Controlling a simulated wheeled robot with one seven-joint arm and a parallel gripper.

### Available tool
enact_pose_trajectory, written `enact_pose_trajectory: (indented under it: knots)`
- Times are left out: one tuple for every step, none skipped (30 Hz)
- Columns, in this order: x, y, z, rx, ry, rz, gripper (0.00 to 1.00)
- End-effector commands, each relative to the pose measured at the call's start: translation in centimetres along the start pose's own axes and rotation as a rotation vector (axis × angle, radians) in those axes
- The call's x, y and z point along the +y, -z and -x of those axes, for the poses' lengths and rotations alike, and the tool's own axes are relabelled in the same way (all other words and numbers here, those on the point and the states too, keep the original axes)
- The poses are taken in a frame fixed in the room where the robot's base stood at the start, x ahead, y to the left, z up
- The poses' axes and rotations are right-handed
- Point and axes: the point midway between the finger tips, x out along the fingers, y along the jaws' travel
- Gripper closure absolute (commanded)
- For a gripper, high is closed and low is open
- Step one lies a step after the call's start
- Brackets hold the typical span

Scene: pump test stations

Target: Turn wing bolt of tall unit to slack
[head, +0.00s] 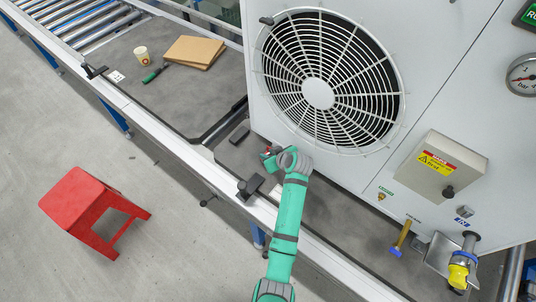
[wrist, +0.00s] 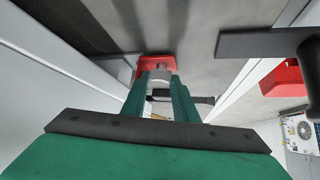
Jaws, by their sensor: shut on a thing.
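The tall unit (head: 258,60) is a white cabinet with a large round fan grille. My gripper (head: 268,154) is low beside its left lower edge. A small red piece shows at the fingertips there. In the wrist view my gripper (wrist: 157,76) has its two green fingers reaching forward, close together, to a red part (wrist: 156,62) that looks like the wing bolt. The fingers are shut on it. Its far side and its turned angle cannot be made out. A dark bar (wrist: 195,99) shows between and beyond the fingers.
A black clamp (head: 250,187) stands on the bench rail near my arm. A cup (head: 141,55) and cardboard (head: 194,52) lie farther back. A red stool (head: 88,205) stands on the floor.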

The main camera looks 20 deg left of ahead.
Motion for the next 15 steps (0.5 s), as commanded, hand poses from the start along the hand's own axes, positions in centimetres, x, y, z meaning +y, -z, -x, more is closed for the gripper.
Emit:
enact_pose_trajectory:
  knots:
    - [0.10,-0.24,-0.01,-0.004,-0.002,-0.002,0.96]
    - [0.10,-0.25,-0.01,-0.004,-0.002,-0.002,0.96]
    - [0.11,-0.25,0.00,-0.004,-0.002,-0.002,0.64]
    - [0.11,-0.24,0.00,-0.004,-0.002,-0.002,0.57]
    - [0.10,-0.22,0.00,-0.004,-0.002,-0.002,0.55]
    - [0.09,-0.20,0.00,-0.003,-0.002,-0.002,0.55]
    - [0.08,-0.18,-0.01,-0.003,-0.002,-0.002,0.55]
    - [0.07,-0.16,-0.01,-0.003,-0.002,-0.002,0.55]
    - [0.06,-0.15,-0.01,-0.003,-0.002,-0.002,0.55]
    - [0.06,-0.13,-0.01,-0.002,-0.002,-0.002,0.55]
    - [0.05,-0.12,-0.01,-0.002,-0.002,-0.001,0.55]
    - [0.05,-0.11,0.00,-0.002,-0.002,-0.001,0.55]
    - [0.05,-0.10,0.03,-0.002,-0.002,-0.001,0.55]
    - [0.05,-0.10,0.10,-0.002,-0.002,-0.001,0.55]
    - [0.06,-0.10,0.28,-0.002,-0.002,-0.002,0.55]
